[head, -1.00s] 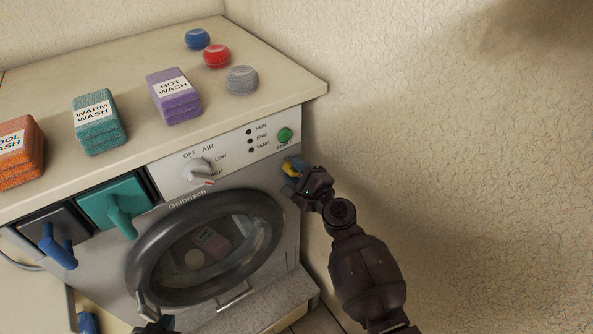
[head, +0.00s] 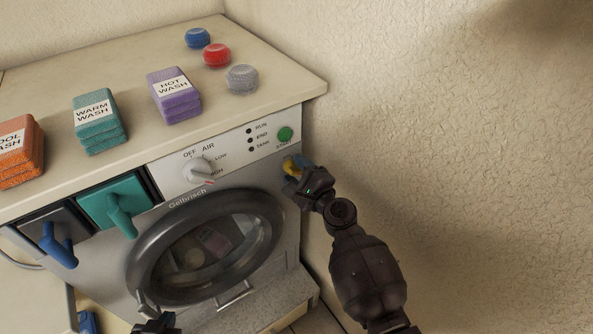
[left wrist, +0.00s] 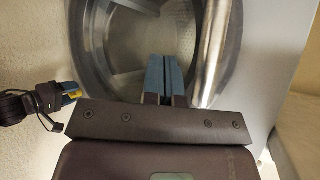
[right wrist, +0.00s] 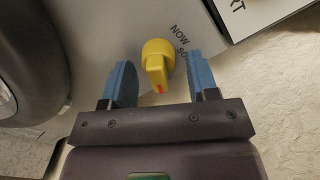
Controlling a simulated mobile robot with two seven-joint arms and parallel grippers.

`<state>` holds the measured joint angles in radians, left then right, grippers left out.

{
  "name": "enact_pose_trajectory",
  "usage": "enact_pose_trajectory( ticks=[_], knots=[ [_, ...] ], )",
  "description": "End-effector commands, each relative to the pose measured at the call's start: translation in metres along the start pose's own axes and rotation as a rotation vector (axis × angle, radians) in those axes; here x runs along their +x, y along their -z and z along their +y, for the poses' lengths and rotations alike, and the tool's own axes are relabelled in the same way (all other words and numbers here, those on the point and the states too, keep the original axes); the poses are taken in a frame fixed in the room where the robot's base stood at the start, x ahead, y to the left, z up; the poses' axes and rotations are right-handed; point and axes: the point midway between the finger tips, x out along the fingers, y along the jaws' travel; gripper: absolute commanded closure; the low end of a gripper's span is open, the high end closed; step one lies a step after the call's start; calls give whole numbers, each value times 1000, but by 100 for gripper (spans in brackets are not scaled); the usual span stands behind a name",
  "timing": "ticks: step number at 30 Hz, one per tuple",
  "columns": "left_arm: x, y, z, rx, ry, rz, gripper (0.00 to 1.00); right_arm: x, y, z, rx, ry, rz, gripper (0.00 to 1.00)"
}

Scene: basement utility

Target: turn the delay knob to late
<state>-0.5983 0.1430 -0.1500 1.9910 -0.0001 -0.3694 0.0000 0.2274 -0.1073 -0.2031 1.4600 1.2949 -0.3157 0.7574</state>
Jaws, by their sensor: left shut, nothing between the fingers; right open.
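My left gripper (left wrist: 164,75) is shut and empty in front of the round door, low in the head view (head: 155,322).
The air knob (head: 197,171) and green start button (head: 285,134) are on the panel above. The round door (head: 205,248) bulges out to the left. The textured wall (head: 440,150) is close on the right. Sponge stacks and round pucks stand on top.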

Motion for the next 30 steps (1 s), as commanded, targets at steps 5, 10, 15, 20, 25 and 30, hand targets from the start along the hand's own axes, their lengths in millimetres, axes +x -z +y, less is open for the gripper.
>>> enact_pose_trajectory(
  ticks=[5, 10, 15, 20, 25, 30],
  knots=[
    [-1, 4, 0, 0, 0, 4, 100, -19, 1, 0, -2, 0, 2, 46],
    [-2, 6, -1, 0, 1, 6, 100, -49, 1, 0, -1, -1, 3, 46],
    [-3, 6, -1, -1, 1, 5, 100, -78, 1, 1, 0, -1, 2, 46],
    [-3, 4, -1, -1, 1, 2, 100, -97, 1, 1, 0, -1, 2, 46],
    [-4, 3, -1, -1, 2, 1, 100, -105, 0, 1, 1, -1, 0, 46],
    [-4, 3, -1, -1, 2, 1, 100, -106, 0, 0, 1, -1, 0, 46]
  ],
)
